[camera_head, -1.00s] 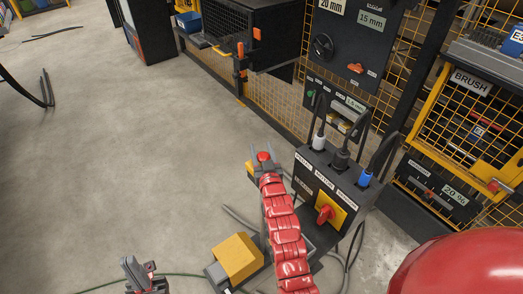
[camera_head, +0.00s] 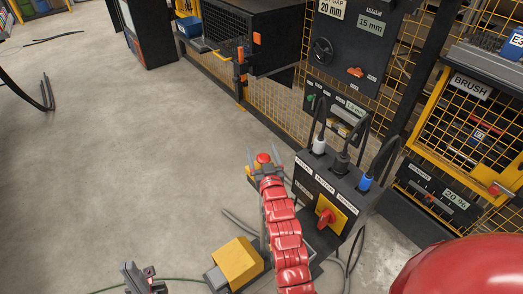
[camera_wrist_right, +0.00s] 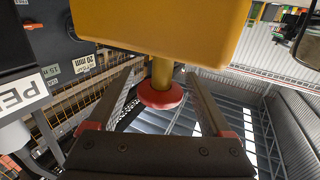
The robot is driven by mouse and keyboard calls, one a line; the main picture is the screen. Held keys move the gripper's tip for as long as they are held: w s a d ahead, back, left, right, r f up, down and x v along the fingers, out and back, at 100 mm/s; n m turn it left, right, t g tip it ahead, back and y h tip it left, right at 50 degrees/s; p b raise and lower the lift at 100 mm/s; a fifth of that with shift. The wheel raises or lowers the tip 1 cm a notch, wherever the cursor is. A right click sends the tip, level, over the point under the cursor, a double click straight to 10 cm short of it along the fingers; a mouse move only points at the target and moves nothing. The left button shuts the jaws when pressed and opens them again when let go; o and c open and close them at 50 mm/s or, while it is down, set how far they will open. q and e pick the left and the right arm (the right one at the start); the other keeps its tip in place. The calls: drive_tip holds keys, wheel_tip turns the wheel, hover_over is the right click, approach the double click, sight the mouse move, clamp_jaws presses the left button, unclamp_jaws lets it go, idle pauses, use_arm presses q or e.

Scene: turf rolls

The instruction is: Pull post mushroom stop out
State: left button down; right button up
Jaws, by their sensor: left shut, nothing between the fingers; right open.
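The post mushroom stop is a red round button (camera_head: 263,158) on a yellow box, seen beyond the tip of my right arm. In the right wrist view the red mushroom head (camera_wrist_right: 160,97) sits on a yellow stem under the large yellow box (camera_wrist_right: 165,28). My right gripper (camera_head: 264,157) is open, with one finger on each side of the mushroom head and a visible gap to both. Its fingers also show in the wrist view (camera_wrist_right: 158,80). My left gripper (camera_head: 137,277) is shut and empty, low over the floor at the bottom left.
A dark control box (camera_head: 320,185) with a red switch (camera_head: 326,216) and plugged cables stands right of my right arm. A yellow foot pedal box (camera_head: 238,260) is on the floor to its left. Yellow mesh fencing (camera_head: 275,100) lies behind.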

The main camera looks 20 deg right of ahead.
drive_tip(key=s+a+b, duration=0.1)
drive_tip(key=s, duration=1.5)
drive_tip(key=shift+s+a, duration=0.25)
drive_tip(key=shift+a, duration=0.1)
drive_tip(key=shift+r, duration=0.1)
